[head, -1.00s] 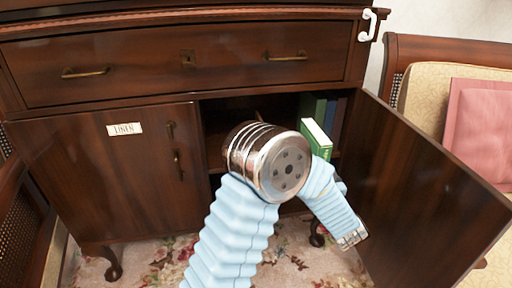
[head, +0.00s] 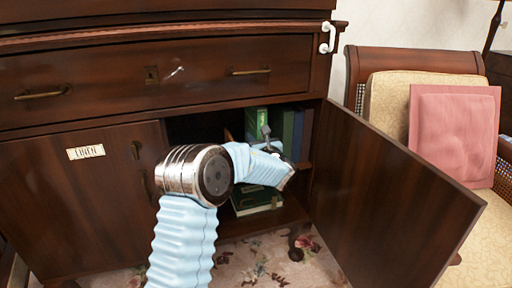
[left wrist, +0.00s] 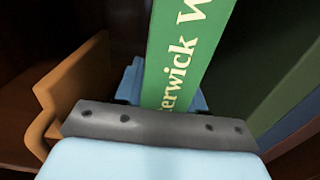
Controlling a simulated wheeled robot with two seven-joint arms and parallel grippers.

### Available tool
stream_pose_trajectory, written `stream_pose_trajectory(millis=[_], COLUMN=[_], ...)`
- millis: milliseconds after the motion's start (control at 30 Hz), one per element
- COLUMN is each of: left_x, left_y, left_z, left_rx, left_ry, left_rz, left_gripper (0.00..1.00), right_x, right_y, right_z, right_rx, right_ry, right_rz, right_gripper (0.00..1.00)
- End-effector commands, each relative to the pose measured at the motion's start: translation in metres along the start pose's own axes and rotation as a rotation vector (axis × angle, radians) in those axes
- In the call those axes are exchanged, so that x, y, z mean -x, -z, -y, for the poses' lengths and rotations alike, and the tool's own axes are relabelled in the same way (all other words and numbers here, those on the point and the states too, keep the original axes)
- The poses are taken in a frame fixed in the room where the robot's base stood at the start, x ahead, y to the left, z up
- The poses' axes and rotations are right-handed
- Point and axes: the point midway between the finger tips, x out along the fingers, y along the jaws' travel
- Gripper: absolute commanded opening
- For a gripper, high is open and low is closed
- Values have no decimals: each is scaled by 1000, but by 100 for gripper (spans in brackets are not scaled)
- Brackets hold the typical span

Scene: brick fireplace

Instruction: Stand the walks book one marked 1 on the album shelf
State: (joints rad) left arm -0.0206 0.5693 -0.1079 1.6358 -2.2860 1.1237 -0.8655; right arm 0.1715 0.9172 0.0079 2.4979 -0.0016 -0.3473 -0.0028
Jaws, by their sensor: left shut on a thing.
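A green book (head: 256,121) with a pale spine title is upright inside the open cabinet. In the left wrist view the green book (left wrist: 188,45) shows the letters "erwick W"; its number is hidden. My left gripper (left wrist: 163,97) is shut on the lower part of this book, with blue fingers on both sides. In the head view my left gripper (head: 266,140) is partly hidden by its own arm. The upper shelf holds darker books (head: 297,132) just right of the green book. The shelf board under the book is mostly hidden. My right gripper is not in view.
A brown wooden piece (left wrist: 62,95) stands left of the held book. More books (head: 257,200) lie flat in the lower compartment. The open door (head: 385,190) stands to the right of the opening. The linen door (head: 85,190) is closed.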

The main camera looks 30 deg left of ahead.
Motion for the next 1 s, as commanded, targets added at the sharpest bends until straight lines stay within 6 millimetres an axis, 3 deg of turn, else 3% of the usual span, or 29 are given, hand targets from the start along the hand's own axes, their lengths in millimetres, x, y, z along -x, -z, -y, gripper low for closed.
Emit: stream_pose_trajectory(millis=[167,333,567,600,700,767,1000], left_x=[-13,-11,-10,-10,-10,-10,-10], left_y=[-1,30,34,36,35,35,35], left_z=[0,0,0,0,0,0,0], left_rx=[2,-1,2,0,0,0,0], left_ry=[-1,-1,0,0,0,0,0], left_rz=[3,1,2,-1,-1,-1,0], left_gripper=[0,0,0,42,57,64,64], right_x=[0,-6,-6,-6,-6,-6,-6], right_y=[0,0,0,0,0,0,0], right_z=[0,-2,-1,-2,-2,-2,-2], right_rx=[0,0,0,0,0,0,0], right_ry=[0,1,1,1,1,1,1], right_rz=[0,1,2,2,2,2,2], right_gripper=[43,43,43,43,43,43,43])
